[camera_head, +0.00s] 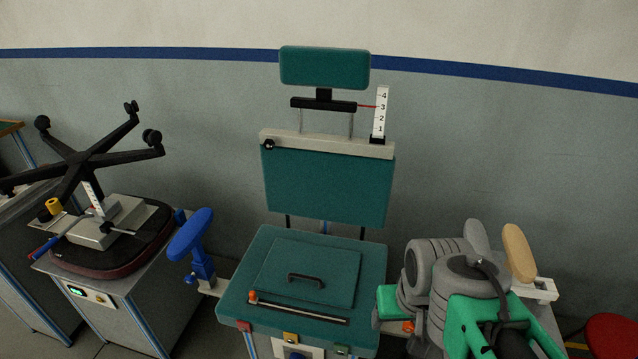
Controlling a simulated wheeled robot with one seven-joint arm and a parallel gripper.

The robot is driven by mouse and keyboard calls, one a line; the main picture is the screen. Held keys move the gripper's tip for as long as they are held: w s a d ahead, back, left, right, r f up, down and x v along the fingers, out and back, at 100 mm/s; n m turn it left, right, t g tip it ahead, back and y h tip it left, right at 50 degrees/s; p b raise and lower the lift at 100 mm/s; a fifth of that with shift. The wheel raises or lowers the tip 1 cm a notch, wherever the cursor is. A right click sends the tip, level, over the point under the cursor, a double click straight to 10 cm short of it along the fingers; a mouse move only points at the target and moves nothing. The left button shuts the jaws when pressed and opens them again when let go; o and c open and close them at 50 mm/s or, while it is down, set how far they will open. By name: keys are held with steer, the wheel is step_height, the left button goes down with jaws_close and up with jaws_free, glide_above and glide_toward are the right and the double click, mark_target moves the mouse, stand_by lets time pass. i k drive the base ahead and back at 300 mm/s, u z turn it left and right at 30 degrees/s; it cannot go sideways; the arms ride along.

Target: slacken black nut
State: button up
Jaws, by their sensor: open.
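A small round black nut (268,145) sits at the left end of the beige crossbar (330,146), above the teal backrest (330,187) of the middle chair rig. Above the bar, a teal headrest (325,67) stands on two thin rods with a black cross piece (323,104). A red pointer from that piece reaches a white scale (380,112), close to the 3. My grey and green arm is folded at the lower right, well apart from the nut. I cannot make out my gripper's fingertips.
A teal seat (303,326) with a black handle lies below the backrest. A blue armrest (191,236) stands left and a tan one (518,252) right, behind my arm. An upturned chair base (85,160) lies on the left cabinet. The space before the backrest is clear.

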mark_target(268, 145)
steer(key=k, duration=0.4)
steer(key=u, duration=1.8)
steer(key=i, duration=1)
steer(key=z, duration=0.5)
